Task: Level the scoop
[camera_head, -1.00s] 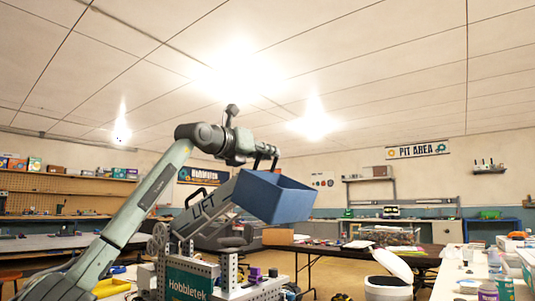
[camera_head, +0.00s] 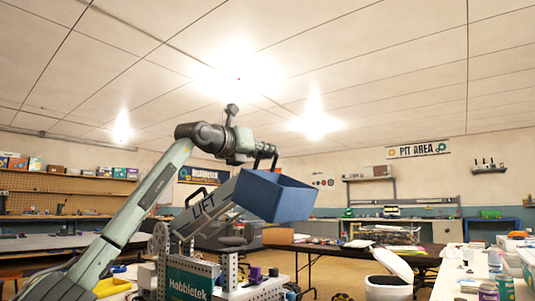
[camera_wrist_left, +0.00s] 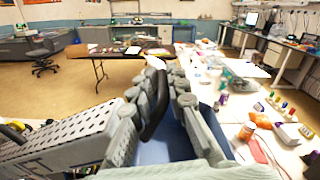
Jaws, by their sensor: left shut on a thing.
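The blue scoop (camera_head: 274,197) hangs at the raised end of the grey lift arm (camera_head: 207,206) marked LIFT. The scoop is tilted, its front lower to the right. My left gripper (camera_head: 266,157) is at the scoop's rear upper edge. In the left wrist view my left gripper (camera_wrist_left: 165,105) is shut on a black curved handle (camera_wrist_left: 155,112), with the blue scoop interior (camera_wrist_left: 158,150) just below. The perforated lift arm (camera_wrist_left: 62,136) runs off to the left there. My right gripper is in neither view.
The Hobbletek base (camera_head: 188,279) with perforated uprights carries the lift arm. A cluttered white table (camera_head: 465,275) stands at the right. A white bin (camera_head: 389,284) and a dark table (camera_head: 350,253) are behind. Open air surrounds the scoop's right side.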

